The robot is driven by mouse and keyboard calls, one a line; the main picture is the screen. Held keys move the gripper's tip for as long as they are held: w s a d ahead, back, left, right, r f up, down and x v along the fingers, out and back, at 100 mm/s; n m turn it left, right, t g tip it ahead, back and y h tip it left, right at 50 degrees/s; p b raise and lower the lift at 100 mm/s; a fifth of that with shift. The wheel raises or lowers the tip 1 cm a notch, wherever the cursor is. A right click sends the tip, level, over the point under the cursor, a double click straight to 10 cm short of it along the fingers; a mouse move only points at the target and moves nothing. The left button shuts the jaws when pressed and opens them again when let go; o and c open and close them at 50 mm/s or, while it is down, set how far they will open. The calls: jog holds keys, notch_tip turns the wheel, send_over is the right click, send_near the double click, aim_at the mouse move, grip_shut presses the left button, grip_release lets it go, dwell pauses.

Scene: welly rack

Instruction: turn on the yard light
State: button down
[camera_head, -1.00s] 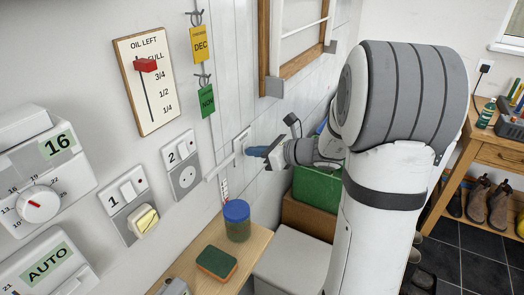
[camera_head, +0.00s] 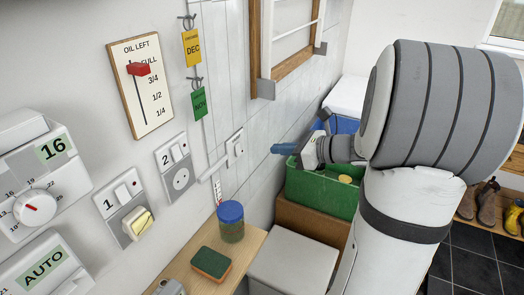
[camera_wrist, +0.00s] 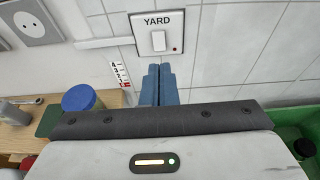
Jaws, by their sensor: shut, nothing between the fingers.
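The yard light switch is a white plate (camera_head: 235,146) on the wall. In the wrist view it is marked YARD (camera_wrist: 157,34), with a white rocker in the middle and a small dark red dot at its lower right. Whether the dot is lit, or which way the rocker is pressed, I cannot tell for sure. My gripper (camera_head: 277,148) is shut and empty, its blue fingers pointing at the wall. It is apart from the switch, to its right in the head view. In the wrist view the fingertips (camera_wrist: 158,70) show just below the plate.
Numbered switches 1 (camera_head: 124,193) and 2 (camera_head: 178,152) are on the wall to the left. A blue-lidded jar (camera_head: 231,224) and a sponge (camera_head: 211,263) stand on a wooden shelf below. A green crate (camera_head: 312,192) is under my gripper.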

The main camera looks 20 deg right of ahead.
aim_at(240, 154)
jog(key=shift+v, duration=1.7)
jog(key=shift+r, duration=0.2)
jog(key=f+m, duration=0.1)
jog(key=m, duration=0.5)
jog(key=f+m+t+y, duration=0.1)
jog(key=f+m, duration=0.1)
jog(key=m, duration=0.4)
jog(key=s+f+m, duration=0.1)
jog(key=f+m, duration=0.1)
jog(key=m, duration=0.4)
jog(key=shift+d+f+t+y+p, duration=0.1)
jog(key=shift+d+t+y+p, duration=0.2)
jog(key=p+x, duration=0.1)
jog(key=x, duration=1.3)
